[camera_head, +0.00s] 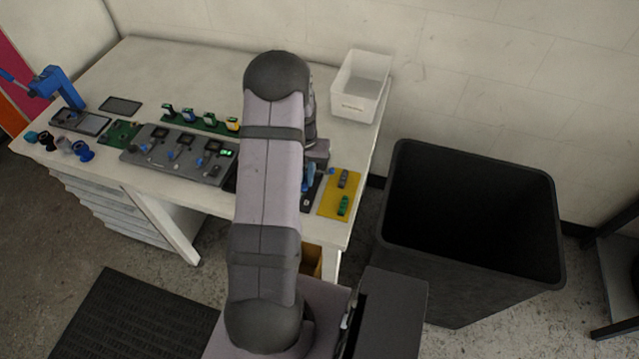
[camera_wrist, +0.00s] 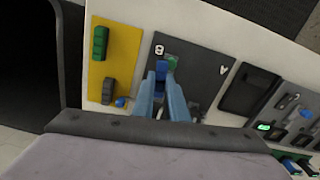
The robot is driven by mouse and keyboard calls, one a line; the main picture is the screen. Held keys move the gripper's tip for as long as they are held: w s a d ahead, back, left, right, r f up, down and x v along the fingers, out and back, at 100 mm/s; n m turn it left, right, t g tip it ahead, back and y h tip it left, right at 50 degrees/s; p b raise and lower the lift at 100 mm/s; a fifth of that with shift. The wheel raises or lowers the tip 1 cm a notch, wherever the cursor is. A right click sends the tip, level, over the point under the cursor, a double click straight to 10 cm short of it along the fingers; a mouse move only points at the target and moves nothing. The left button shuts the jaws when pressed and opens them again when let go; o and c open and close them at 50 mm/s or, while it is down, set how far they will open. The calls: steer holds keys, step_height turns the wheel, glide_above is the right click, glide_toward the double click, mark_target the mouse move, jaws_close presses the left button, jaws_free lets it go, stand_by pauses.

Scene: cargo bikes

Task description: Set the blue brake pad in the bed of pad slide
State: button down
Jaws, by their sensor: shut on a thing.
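My gripper (camera_wrist: 161,82) has light blue fingers and is shut on the blue brake pad (camera_wrist: 161,67), which shows as a darker blue block between the fingertips. They are over the dark board with white symbols (camera_wrist: 205,65). In the head view my gripper (camera_head: 309,180) is partly hidden behind my arm, at the board's right part near the yellow mat. I cannot clearly make out the pad slide or its bed; the fingers cover part of the board.
The yellow mat (camera_head: 330,208) bears a green pad (camera_head: 343,206) and a grey pad (camera_head: 343,178), with a small blue piece (camera_wrist: 121,102) near its edge. A grey fixture plate (camera_head: 165,163) is left. A white bin (camera_head: 352,103) stands behind; a black bin (camera_head: 475,275) stands right.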

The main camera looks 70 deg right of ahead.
steer(key=shift+m, duration=0.4)
steer(key=d, duration=0.1)
steer(key=w+d+r, duration=0.1)
steer(key=d+r, duration=0.1)
steer(key=d, duration=0.1)
steer(key=shift+w+d, duration=0.1)
steer(key=shift+w, duration=0.15)
steer(key=shift+s+a+r+m, duration=0.1)
steer(key=shift+a+m, duration=0.3)
steer(key=shift+f+b, duration=1.5)
steer(key=shift+f, duration=0.6)
steer(key=shift+f+b, duration=0.6)
steer(key=shift+f, duration=0.3)
steer(key=c, duration=1.7)
jaws_free()
